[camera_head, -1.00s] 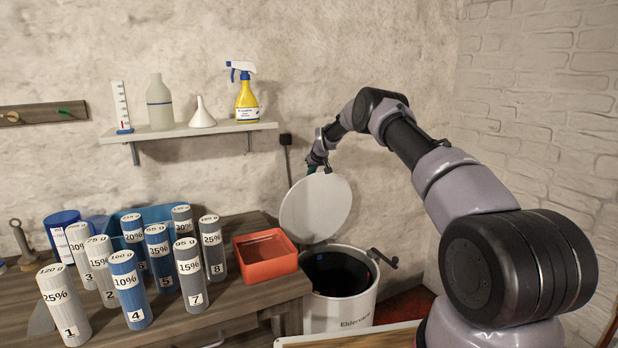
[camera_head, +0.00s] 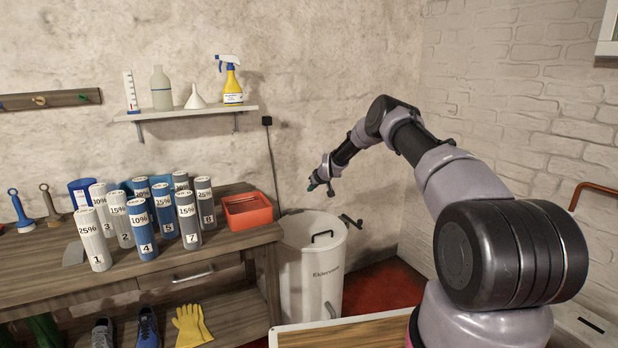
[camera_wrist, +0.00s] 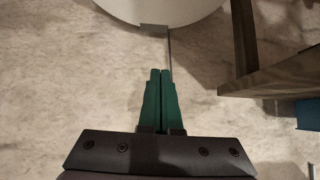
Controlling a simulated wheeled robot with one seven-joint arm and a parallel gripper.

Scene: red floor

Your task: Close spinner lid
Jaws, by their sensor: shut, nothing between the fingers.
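The spinner (camera_head: 312,278) is a white drum on the floor beside the bench. Its round white lid (camera_head: 297,232) lies flat over the drum's mouth, with a dark handle on top, and the dark inside is hidden. A crank arm sticks out at the drum's right. My gripper (camera_head: 313,186) is above and behind the lid, apart from it. In the wrist view its green fingers (camera_wrist: 160,72) are together and empty, with the white rim of the spinner (camera_wrist: 158,10) beyond them at the top.
The wooden bench (camera_head: 140,275) stands left of the spinner, with several numbered cylinders and a red tray (camera_head: 247,212) on it. A wall shelf (camera_head: 187,113) holds bottles and a funnel. A wooden surface (camera_head: 345,336) is at the front. Wall lies close behind my gripper.

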